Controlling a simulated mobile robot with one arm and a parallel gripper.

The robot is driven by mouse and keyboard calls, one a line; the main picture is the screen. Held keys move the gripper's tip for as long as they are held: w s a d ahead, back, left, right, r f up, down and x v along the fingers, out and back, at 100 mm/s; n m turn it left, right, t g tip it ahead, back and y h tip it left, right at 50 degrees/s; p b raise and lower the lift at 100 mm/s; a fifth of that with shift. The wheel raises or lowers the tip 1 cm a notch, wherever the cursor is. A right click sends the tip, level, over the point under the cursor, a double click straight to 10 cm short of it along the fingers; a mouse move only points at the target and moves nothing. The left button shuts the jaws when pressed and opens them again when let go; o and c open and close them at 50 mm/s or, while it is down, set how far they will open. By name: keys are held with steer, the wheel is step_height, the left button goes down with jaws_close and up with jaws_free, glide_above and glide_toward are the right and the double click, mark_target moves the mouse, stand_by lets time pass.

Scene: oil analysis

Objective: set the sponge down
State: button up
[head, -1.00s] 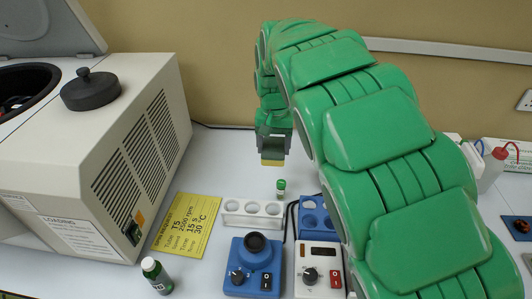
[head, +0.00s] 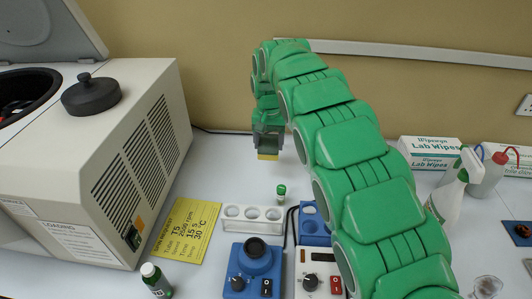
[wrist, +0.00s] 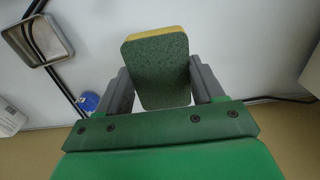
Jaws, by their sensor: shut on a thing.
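The sponge (wrist: 157,75) is yellow with a dark green scouring side. In the wrist view my gripper (wrist: 158,88) is shut on it, with a grey finger on each side. In the head view the sponge (head: 268,156) shows as a small yellow block below my gripper (head: 268,146). It hangs above the white bench, behind the white tube rack; the exact gap to the bench is hard to tell.
A white tube rack (head: 252,218), a green-capped vial (head: 281,193) and a blue vortex mixer (head: 252,265) stand in front. The centrifuge (head: 110,150) and a yellow card (head: 185,229) are at left. A wipes box (head: 430,152) and a spray bottle (head: 449,200) are at right. Bare bench lies around the sponge.

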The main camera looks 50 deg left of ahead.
mark_target(267, 135)
steer(key=shift+w+a+f, duration=0.4)
steer(key=shift+a+f, duration=0.3)
steer(key=shift+f, duration=0.25)
steer(key=shift+w+a+f, duration=0.45)
steer(key=shift+a+f, duration=0.2)
steer(key=shift+f, duration=0.3)
steer(key=shift+w+a+f, duration=0.4)
steer(key=shift+a+f, duration=0.3)
steer(key=shift+f, duration=0.25)
steer(key=shift+w+a+f, duration=0.1)
steer(key=shift+a+f, duration=0.15)
steer(key=shift+f, duration=1.55)
steer(key=shift+f, duration=0.15)
steer(key=o, duration=1)
steer(key=shift+r, duration=3.9)
steer(key=shift+w+d, duration=0.1)
